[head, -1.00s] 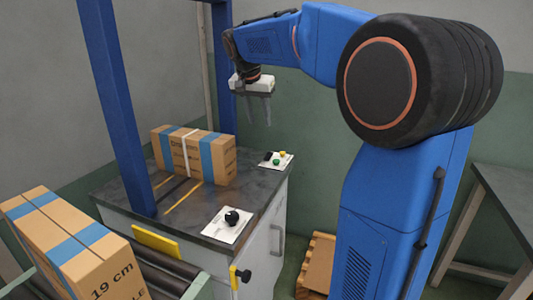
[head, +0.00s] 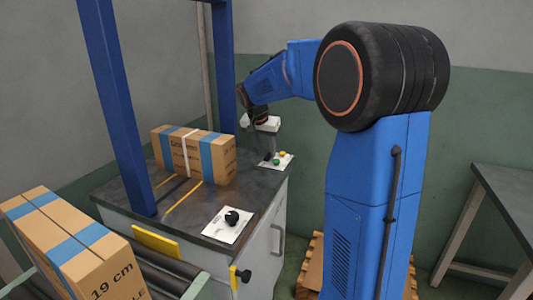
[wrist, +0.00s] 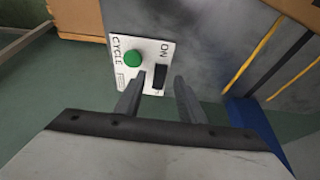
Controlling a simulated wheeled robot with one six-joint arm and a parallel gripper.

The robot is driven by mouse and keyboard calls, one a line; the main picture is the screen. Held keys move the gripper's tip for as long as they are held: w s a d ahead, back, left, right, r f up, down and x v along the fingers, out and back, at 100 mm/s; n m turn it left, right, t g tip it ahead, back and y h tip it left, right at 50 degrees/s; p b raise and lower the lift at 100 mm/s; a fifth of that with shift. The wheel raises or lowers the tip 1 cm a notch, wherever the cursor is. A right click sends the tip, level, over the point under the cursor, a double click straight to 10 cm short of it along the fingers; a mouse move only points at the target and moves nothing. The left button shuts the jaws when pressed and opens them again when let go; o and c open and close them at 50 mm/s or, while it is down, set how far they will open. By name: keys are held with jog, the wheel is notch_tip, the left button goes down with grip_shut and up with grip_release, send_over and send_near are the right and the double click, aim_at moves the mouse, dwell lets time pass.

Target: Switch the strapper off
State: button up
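The strapper is a cabinet with a dark top (head: 250,193) and a blue arch (head: 118,110). A white control plate (head: 287,158) lies at its back right corner; the plate also shows in the wrist view (wrist: 122,42).
A strapped carton (head: 215,157) stands on the top, left of my gripper. A second plate with a black knob (head: 232,217) lies at the near corner. Another carton (head: 60,240) sits on the rollers at front left. A grey table (head: 508,195) stands at right.

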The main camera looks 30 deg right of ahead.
jog(key=shift+x, duration=0.9)
grip_shut()
jog(key=shift+d, duration=0.15)
jog(key=shift+w+d+r+g+y, duration=0.1)
jog(key=shift+w+d+g+y, duration=0.1)
jog(key=shift+g+y, duration=0.3)
jog(key=shift+w+d+r+g+y, duration=0.1)
jog(key=shift+g+y, duration=0.45)
jog(key=shift+y, duration=0.15)
jog(key=shift+w+d+r+g+y, duration=0.1)
jog(key=shift+w+d+g+y, duration=0.05)
jog(key=shift+g+y, duration=0.5)
